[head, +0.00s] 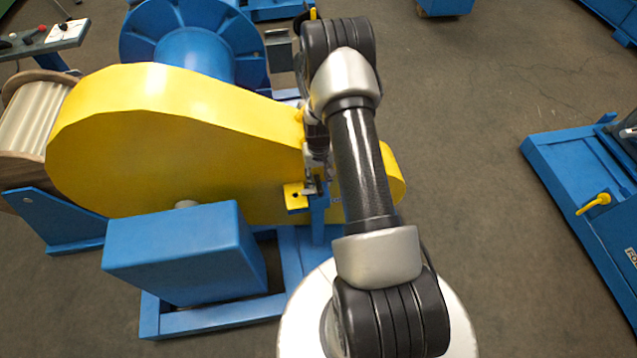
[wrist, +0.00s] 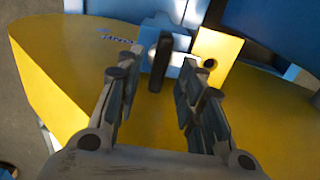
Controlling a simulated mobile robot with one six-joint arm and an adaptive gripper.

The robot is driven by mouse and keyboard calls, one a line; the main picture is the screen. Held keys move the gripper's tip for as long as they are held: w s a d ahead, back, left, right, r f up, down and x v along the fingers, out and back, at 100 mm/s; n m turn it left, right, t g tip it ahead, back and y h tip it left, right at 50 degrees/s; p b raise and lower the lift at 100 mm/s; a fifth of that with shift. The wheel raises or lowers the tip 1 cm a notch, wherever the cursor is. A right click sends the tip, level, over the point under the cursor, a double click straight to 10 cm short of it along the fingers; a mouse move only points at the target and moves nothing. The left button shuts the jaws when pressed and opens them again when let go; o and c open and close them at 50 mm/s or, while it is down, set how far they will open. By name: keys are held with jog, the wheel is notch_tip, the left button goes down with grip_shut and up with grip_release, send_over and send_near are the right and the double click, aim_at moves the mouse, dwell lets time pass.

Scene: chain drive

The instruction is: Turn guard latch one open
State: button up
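The yellow chain guard (head: 170,140) shows in the head view and fills much of the wrist view (wrist: 70,75). In the wrist view, a black latch lever (wrist: 160,62) with a silver pivot sits at a blue bracket (wrist: 183,63). Beside it on the right is a yellow tab (wrist: 217,55) with a dark hole. My gripper (wrist: 158,68) is open, with one finger on each side of the lever and visible gaps between. I cannot tell the depth between fingertips and lever. In the head view, my arm mostly hides my gripper and the latch; the yellow tab (head: 295,197) shows.
A blue box (head: 185,250) and blue base frame (head: 215,322) stand in front of the guard. A blue spool (head: 195,45) is behind it. A blue stand (head: 590,200) with a yellow handle is at right. The floor between is clear.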

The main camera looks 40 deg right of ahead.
aim_at(319, 185)
jog(key=shift+f, duration=1.2)
jog(key=shift+c, duration=0.4)
grip_shut()
